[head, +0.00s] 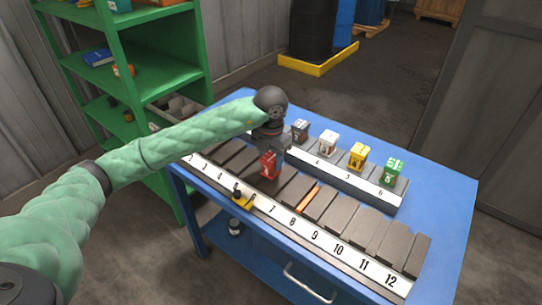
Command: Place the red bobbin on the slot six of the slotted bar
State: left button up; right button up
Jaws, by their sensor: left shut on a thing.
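The red bobbin (269,166) is a small block-like piece with pale marks on its front. My left gripper (269,150) comes down from above and is shut on it; the fingers partly hide its top. The slotted bar (338,249) is the long front rack with dark sloped slots and a white number strip running to 12. The bobbin appears over the bar's slots, near those numbered about six. I cannot tell whether it touches the bar. My right gripper is out of view.
A rear rack (345,178) holds a dark bobbin (300,130), a white bobbin (327,143), a yellow bobbin (357,155) and a green bobbin (394,171). A yellow-and-black item (242,199) sits at the front strip. An orange strip (308,200) lies among the slots. The blue table (440,205) is bare at right.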

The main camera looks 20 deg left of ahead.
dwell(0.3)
pick_arm(q)
jog(key=shift+f, duration=0.1)
jog(key=o, duration=1.2)
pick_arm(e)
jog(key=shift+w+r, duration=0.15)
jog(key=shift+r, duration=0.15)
